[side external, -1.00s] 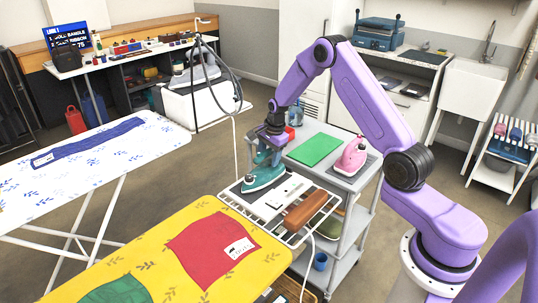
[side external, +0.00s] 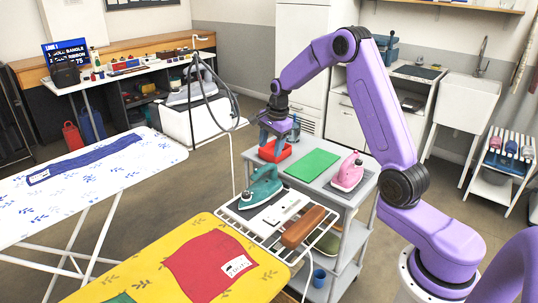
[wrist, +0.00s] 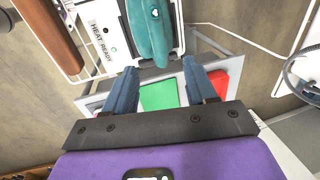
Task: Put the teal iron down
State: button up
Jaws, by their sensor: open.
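The teal iron (side external: 262,188) rests sole down on a dark pad at the left end of the white wire rack (side external: 233,207), beside the trolley. It also shows in the wrist view (wrist: 152,30), cut off by the top edge. My gripper (side external: 279,143) is raised above and slightly behind the iron, clear of it. In the wrist view its two blue fingers (wrist: 157,72) are spread apart with nothing between them, and the iron lies beyond their tips.
A "HEAT READY" panel (wrist: 99,40) and a brown-handled object (side external: 303,228) share the rack. A yellow ironing board (side external: 185,228) stands in front.

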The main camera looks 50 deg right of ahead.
jog(key=shift+s+a+r, duration=0.1)
jog(key=shift+r, duration=0.35)
jog(key=s+a+r+n+g, duration=0.1)
jog(key=s+a+r+n, duration=0.1)
jog(key=s+a+n, duration=0.6)
jog(key=s+a+r+n, duration=0.3)
jog(key=s+a+n, duration=0.35)
jog(key=a, duration=0.45)
jog(key=s+n+g, duration=0.1)
jog(key=s+n, duration=1.5)
jog(key=s, duration=0.8)
jog(key=shift+s+d, duration=0.25)
jog(key=shift+s, duration=0.05)
jog(key=shift+w, duration=0.1)
jog(key=shift+c, duration=0.2)
